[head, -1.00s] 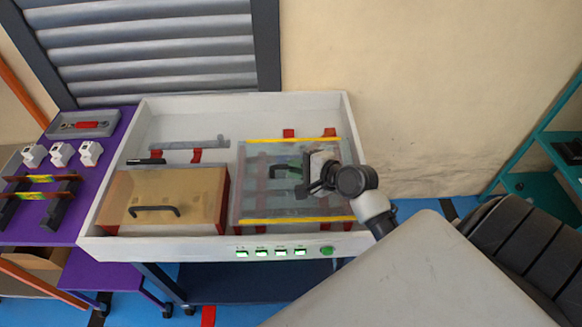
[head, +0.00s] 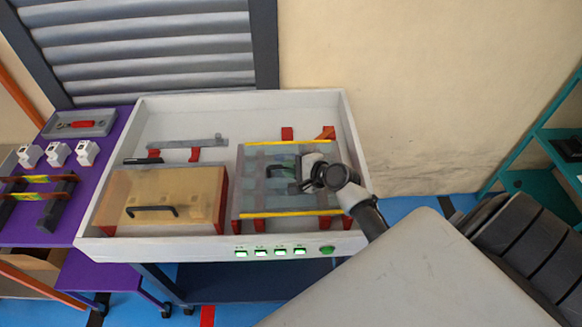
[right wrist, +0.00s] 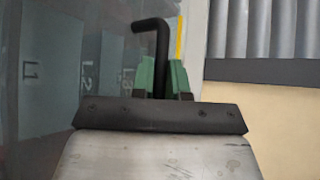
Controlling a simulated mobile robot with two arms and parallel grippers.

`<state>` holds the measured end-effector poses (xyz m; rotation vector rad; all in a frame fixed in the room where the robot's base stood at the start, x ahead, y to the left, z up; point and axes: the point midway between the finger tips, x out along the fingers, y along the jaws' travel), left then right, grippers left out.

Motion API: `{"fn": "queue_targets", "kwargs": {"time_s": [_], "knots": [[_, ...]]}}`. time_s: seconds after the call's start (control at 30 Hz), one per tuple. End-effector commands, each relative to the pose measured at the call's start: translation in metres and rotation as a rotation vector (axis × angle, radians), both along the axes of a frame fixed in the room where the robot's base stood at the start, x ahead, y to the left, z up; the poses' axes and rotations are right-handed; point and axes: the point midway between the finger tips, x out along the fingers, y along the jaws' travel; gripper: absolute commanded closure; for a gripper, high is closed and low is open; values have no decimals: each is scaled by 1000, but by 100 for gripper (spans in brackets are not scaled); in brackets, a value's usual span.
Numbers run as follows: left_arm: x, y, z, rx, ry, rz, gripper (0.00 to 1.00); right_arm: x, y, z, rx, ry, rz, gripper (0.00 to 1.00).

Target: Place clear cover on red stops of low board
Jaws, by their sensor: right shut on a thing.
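The clear cover (head: 262,187) is a see-through sheet with yellow strips along its far and near edges and a black handle. In the head view it lies level over the low board at the right of the white tray-topped bench. Red stops show behind it (head: 287,133) and at its front right (head: 347,222). I cannot tell whether the cover touches them. My right gripper (head: 299,174) is shut on the cover's black handle. In the right wrist view the handle (right wrist: 151,50) stands between the green fingertips (right wrist: 163,80). My left gripper is not in view.
An amber cover (head: 185,195) with a black handle stands to the left in the same bench (head: 225,101). A grey bar (head: 185,143) on red blocks lies behind it. A purple table (head: 85,185) with white parts stands further left. Green-lit buttons (head: 261,252) line the bench front.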

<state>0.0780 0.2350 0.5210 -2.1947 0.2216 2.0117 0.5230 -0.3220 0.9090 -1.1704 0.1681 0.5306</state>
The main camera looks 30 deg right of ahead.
Motion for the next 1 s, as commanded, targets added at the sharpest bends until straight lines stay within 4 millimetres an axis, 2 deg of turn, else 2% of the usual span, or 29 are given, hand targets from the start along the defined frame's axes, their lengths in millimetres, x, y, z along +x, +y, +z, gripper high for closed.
{"fn": "queue_targets", "kwargs": {"time_s": [0.17, 0.2, 0.33, 0.7, 0.87, 1.0], "knots": [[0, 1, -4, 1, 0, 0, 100, 0, 0, -4, 0, -2, -1, 100], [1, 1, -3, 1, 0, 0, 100, 0, 0, -4, 0, 1, 0, 79], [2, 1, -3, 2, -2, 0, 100, 0, 0, -4, 0, 1, 0, 60], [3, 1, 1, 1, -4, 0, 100, -2, -1, 2, -1, 1, 0, 60], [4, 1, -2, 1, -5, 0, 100, -26, -9, 10, -4, 2, 1, 60], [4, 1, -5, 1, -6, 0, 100, -54, -19, 23, -4, 2, 2, 60]]}}
